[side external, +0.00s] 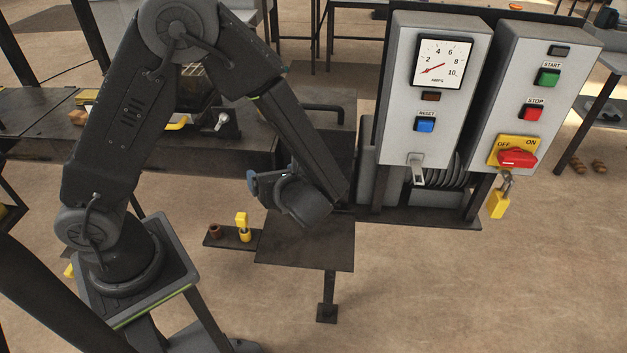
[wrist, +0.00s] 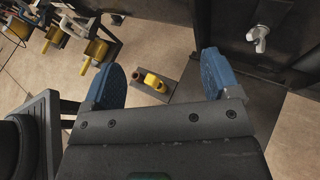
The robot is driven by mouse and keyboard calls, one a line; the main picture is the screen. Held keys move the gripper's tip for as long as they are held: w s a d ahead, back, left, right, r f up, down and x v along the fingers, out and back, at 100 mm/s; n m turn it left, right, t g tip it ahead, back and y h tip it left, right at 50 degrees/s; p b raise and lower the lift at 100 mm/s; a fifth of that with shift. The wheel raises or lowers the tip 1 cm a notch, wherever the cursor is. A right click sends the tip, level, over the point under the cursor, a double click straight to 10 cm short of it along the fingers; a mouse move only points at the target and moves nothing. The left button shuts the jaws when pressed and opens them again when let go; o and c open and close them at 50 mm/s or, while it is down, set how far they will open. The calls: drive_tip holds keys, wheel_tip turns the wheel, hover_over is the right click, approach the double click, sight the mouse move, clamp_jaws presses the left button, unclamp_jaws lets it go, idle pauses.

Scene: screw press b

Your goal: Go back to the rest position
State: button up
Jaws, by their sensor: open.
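My gripper (side external: 268,184) hangs over a dark table plate (side external: 325,248) in the side external view. In the wrist view its two blue finger pads stand wide apart, so my gripper (wrist: 163,82) is open, with nothing held between them. My arm is bent, with its elbow high and its forearm sloping down to the right. The rest position itself is not marked in either view.
Two grey control boxes stand right of my gripper: one has a gauge (side external: 443,62), the other a red switch (side external: 517,158) with a hanging yellow padlock (side external: 498,204). A small shelf (side external: 213,241) holds a yellow item (side external: 242,226) and a brown cup (side external: 215,231).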

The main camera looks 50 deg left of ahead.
drive_tip(key=s+d+r+n+t+h, duration=0.1)
drive_tip(key=s+d+r+n+h, duration=0.1)
drive_tip(key=s+r+n+h, duration=0.3)
drive_tip(key=s+d+r+n+t+h, duration=0.2)
drive_tip(key=s+r+n+h, duration=0.3)
drive_tip(key=r+n+h, duration=0.3)
drive_tip(key=shift+s+d+r+n+h, duration=0.35)
drive_tip(key=shift+r+n, duration=2)
drive_tip(key=shift+n, duration=2.15)
